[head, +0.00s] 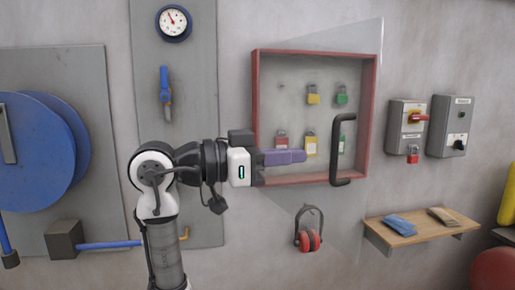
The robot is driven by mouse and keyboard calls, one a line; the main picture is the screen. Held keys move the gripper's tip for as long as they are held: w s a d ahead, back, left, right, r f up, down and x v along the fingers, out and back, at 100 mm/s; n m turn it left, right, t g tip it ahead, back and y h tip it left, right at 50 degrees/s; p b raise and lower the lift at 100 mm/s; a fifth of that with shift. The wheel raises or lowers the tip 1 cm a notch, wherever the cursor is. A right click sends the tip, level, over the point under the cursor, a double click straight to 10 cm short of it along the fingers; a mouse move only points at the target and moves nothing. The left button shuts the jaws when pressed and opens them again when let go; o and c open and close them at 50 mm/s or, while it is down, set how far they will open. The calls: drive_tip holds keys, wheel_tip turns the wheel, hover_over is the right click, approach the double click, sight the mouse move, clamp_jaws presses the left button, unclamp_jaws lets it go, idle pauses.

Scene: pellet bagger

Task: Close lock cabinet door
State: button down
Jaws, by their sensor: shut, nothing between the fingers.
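The lock cabinet (315,53) is a shallow red-framed box on the wall, with several red, yellow and green padlocks inside. Its door looks like a clear pane (368,35), faintly visible, standing partly open with its right edge out from the wall. A black bar handle (343,150) stands upright near that free edge. My gripper (303,156) has purple fingers, shut and empty, pointing right in front of the cabinet's lower part. The tips are left of the handle and apart from it in the picture. I cannot tell whether they touch the pane. The fingers partly cover the lower padlocks.
Red ear defenders (308,240) hang below the cabinet. A small wooden shelf (405,238) and two grey switch boxes (407,130) are to the right. A gauge (173,23) and blue valve lever (164,82) are on a panel at left, beside a blue reel (40,150).

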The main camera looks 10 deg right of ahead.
drive_tip(key=shift+w+d+p, duration=0.15)
drive_tip(key=shift+d+p, duration=0.2)
drive_tip(key=shift+d, duration=0.9)
drive_tip(key=shift+w+d+p, duration=0.15)
drive_tip(key=shift+d+p, duration=0.2)
drive_tip(key=shift+d, duration=0.85)
drive_tip(key=shift+d, duration=0.1)
